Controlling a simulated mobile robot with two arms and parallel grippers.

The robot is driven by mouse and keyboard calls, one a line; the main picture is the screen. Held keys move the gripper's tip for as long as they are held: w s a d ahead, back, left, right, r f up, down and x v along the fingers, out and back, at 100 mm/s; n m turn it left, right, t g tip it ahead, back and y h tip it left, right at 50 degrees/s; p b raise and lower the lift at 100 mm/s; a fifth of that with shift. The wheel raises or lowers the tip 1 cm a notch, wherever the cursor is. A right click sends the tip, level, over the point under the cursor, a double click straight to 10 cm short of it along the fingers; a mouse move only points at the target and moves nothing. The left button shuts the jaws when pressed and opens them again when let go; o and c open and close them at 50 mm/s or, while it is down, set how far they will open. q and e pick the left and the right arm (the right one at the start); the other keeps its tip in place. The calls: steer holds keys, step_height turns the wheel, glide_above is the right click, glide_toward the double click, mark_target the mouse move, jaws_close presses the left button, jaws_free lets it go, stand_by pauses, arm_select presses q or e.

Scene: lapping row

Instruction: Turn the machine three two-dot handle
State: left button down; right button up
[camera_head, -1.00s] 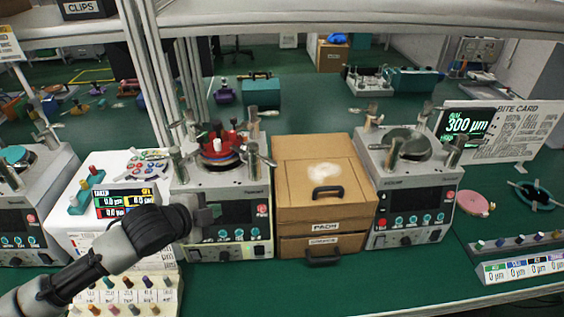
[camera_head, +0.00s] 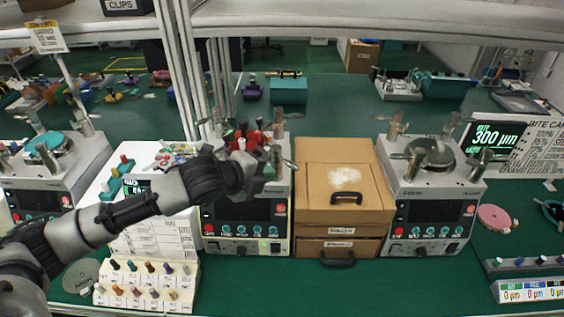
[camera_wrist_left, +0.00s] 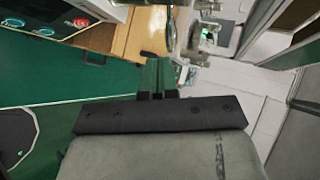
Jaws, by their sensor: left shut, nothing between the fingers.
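The middle lapping machine (camera_head: 246,213) has red parts and metal handles on top. A metal lever handle (camera_head: 284,163) sticks out at its right, close to my left gripper (camera_head: 266,166). My left gripper is shut and empty, in front of the machine's top; I cannot tell whether it touches the handle. The wrist view shows its closed fingers (camera_wrist_left: 157,80) pointing toward blurred metal handles (camera_wrist_left: 200,58). Another lapping machine (camera_head: 432,200) with metal handles (camera_head: 397,128) stands at the right. Machine numbers and handle dots are too small to read. My right gripper is not in view.
A wooden drawer box (camera_head: 343,185) stands between these two machines. A further machine (camera_head: 45,165) is at the far left. A rack of coloured pegs (camera_head: 146,284) stands at the front left. A pink disc (camera_head: 498,219) lies at right.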

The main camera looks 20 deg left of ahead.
mark_target(282, 159)
arm_select(q)
steer(key=shift+w+r+p+x, duration=0.15)
steer(key=shift+p+x, duration=0.15)
steer(key=shift+x, duration=0.6)
steer(key=shift+r+p+x, duration=0.15)
steer(key=shift+p+x, duration=0.15)
steer(key=shift+x, duration=0.6)
steer(key=shift+w+r+p+x, duration=0.15)
steer(key=shift+p+x, duration=0.15)
steer(key=shift+x, duration=0.6)
steer(key=shift+d, duration=0.1)
